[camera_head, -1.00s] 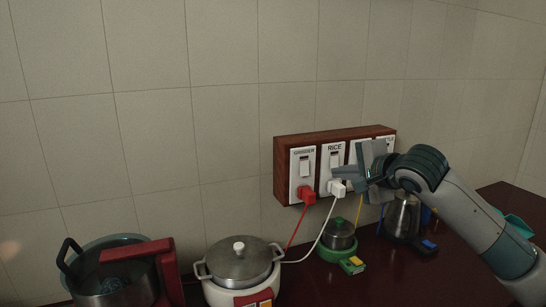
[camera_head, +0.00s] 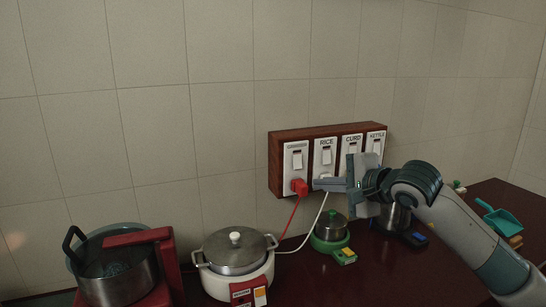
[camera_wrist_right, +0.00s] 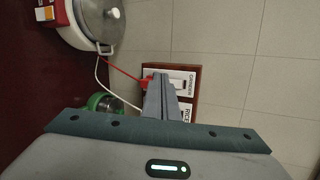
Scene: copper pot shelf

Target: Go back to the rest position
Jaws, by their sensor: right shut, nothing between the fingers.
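My right gripper (camera_head: 330,185) is in front of the wooden switch board (camera_head: 274,160), just below the RICE switch (camera_head: 326,157). It is shut and empty, and its fingers also show in the right wrist view (camera_wrist_right: 161,95). It covers the socket area under the RICE and CURD switches (camera_head: 352,145). The red plug (camera_head: 299,187) sits in the socket under the leftmost switch, left of the fingertips. My left gripper does not show in either view.
On the dark counter (camera_head: 385,275) stand a steel pot in a red stand (camera_head: 120,278), a white rice cooker (camera_head: 236,262), a small pot on a green base (camera_head: 331,228) and a kettle (camera_head: 393,217). A teal scoop (camera_head: 501,221) lies far right. Cords hang below the board.

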